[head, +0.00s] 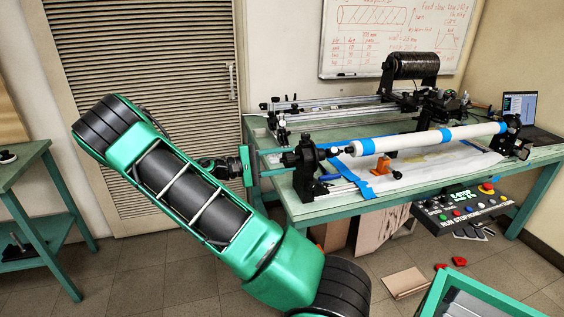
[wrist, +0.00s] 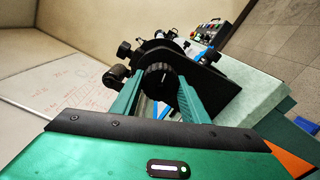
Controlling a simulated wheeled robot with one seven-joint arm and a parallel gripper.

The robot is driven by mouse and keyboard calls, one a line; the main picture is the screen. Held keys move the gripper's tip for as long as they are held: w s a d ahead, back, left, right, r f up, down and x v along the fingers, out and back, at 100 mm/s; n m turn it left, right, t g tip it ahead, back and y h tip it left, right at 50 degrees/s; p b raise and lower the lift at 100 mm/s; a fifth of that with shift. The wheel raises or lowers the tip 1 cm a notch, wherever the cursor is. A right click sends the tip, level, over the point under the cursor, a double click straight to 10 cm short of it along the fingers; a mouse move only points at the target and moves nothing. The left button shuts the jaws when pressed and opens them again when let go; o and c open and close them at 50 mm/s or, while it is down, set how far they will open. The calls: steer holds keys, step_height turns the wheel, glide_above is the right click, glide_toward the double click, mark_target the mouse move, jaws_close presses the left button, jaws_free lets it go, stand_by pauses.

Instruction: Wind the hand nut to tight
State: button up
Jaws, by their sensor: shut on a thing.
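The hand nut (wrist: 155,75) is a dark, ribbed round knob at the end of the winder's spindle, in front of a black bearing plate (wrist: 212,90). My gripper (wrist: 158,84) has one green finger on each side of it and is shut on it. In the head view my gripper (head: 285,161) reaches the left end of the winder from the left, at the black end stand (head: 306,158). The nut is too small and dark there to make out clearly. The gap between nut and plate cannot be judged.
A white tube (head: 425,138) with blue bands lies along the winder on the green table (head: 345,208). A dark spool (head: 415,66) and rails stand behind. A button panel (head: 465,210) hangs at the table's front.

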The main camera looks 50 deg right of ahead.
steer(key=shift+m, duration=1)
steer(key=shift+f, duration=0.1)
steer(key=o, duration=1.1)
steer(key=shift+c, duration=0.2)
steer(key=shift+a, duration=0.1)
steer(key=v, duration=1)
steer(key=shift+w+a, duration=0.25)
steer(key=shift+w, duration=0.1)
